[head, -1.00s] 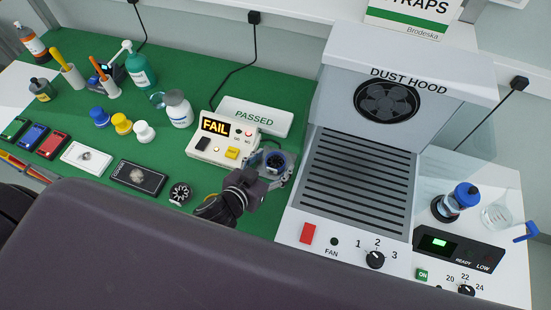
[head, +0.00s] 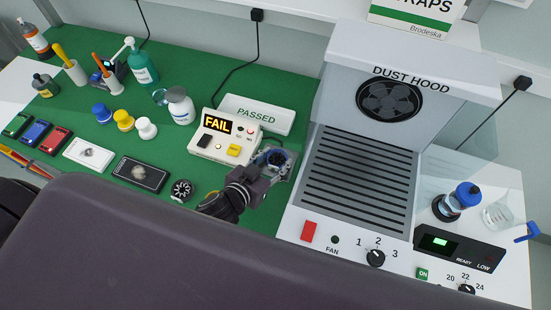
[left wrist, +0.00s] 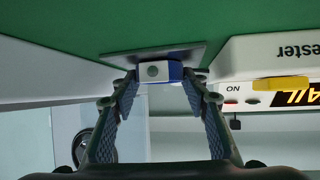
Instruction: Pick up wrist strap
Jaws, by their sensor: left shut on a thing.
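The wrist strap (head: 275,156) shows as a dark blue loop on a small grey plate, partly hidden by my left gripper in the head view. In the left wrist view, the strap (left wrist: 156,72) shows a white block with a grey round stud and a blue band beside it. My left gripper (head: 270,163) is shut on the strap, with a fingertip at each side of it in the left wrist view (left wrist: 158,78). The strap is at the grey plate (left wrist: 150,54); whether it touches the plate cannot be told. My right gripper is not in view.
The tester (head: 222,138) with a lit FAIL display stands just left of the gripper. The PASSED tray (head: 257,114) lies behind it. The dust hood (head: 360,190) stands close on the right. A black round item (head: 181,190) lies to the left on the green mat (head: 190,80).

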